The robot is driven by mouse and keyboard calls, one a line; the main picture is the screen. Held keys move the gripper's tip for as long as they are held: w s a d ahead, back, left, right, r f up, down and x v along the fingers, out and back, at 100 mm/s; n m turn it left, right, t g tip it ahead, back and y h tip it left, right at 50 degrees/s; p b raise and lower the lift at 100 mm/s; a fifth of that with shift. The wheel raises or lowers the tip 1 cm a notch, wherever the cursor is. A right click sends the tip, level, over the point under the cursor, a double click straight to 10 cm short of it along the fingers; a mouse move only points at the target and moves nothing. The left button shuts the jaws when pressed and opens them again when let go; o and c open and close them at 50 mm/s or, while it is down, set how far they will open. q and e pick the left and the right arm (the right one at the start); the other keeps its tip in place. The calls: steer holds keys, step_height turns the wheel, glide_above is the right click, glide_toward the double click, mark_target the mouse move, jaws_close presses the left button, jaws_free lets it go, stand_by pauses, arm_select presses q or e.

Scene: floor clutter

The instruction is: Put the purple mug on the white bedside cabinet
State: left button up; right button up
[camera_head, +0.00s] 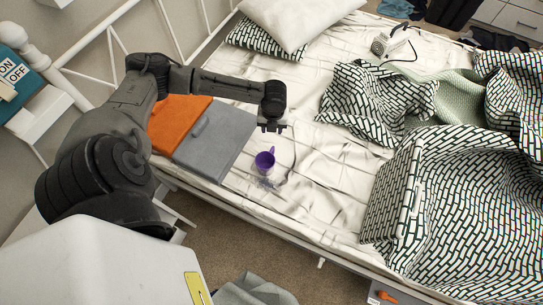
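The purple mug (264,161) stands on the white sheet of the bed, near the bed's front edge, with its handle toward the back. My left gripper (272,128) is just behind and above the mug in the picture, apart from it. Its two short fingers look spread, with nothing between them. My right gripper is out of view. A white flat-topped piece (42,118) shows at the left edge, partly cut off. I cannot tell for certain whether it is the bedside cabinet.
Patterned bedding (455,215) covers the bed's right side. Pillows (290,22) lie at the back. The sheet right of the mug is mostly clear.

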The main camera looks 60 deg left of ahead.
mark_target(274, 149)
arm_select(q)
steer(key=f+m, duration=0.2)
steer(key=f, duration=0.1)
steer(key=f+m+b, duration=0.1)
steer(key=f+m, duration=0.1)
steer(key=d+f+m+b, duration=0.1)
steer(key=f+m, duration=0.1)
steer(key=f, duration=0.1)
steer(key=shift+w+d+f+m, duration=0.1)
steer(key=shift+w+f+m, duration=0.05)
steer(key=shift+f+m, duration=0.15)
steer(key=shift+f+b, duration=0.85)
steer(key=shift+f, duration=1.8)
jaws_close()
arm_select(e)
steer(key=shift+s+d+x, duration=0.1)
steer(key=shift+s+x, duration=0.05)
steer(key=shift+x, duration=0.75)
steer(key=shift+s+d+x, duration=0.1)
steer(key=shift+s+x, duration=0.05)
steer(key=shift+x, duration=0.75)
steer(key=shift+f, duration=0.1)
